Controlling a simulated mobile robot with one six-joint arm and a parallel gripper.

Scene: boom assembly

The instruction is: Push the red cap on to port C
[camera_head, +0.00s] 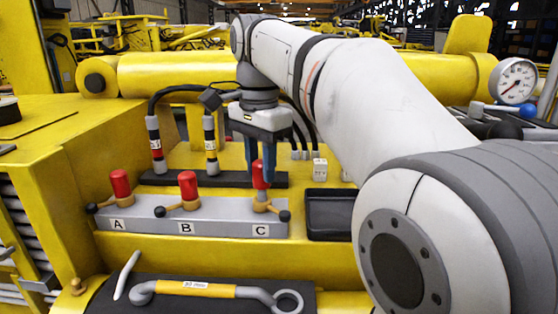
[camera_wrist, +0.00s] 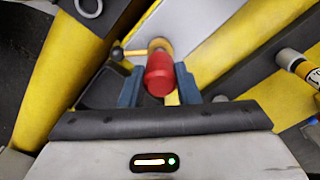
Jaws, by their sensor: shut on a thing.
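The port block (camera_head: 215,228) is a grey bar with labels A, B and C. My gripper (camera_head: 262,172) points down above port C (camera_head: 262,207), its blue fingers on either side of a red cap (camera_head: 259,178). In the wrist view my gripper (camera_wrist: 158,84) is shut on the red cap (camera_wrist: 159,76), which lies in line with the brass port (camera_wrist: 160,46) beneath it. The cap appears at the top of the port; whether it is fully seated I cannot tell. Red caps also sit upright on port A (camera_head: 120,183) and port B (camera_head: 188,186).
A black tray (camera_head: 330,232) lies right of the block. Two hoses with banded ends (camera_head: 155,145) stand behind it. A yellow-handled wrench (camera_head: 205,290) lies in front. Small black-knobbed levers (camera_head: 285,215) stick out at the ports. A pressure gauge (camera_head: 516,82) is at the far right.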

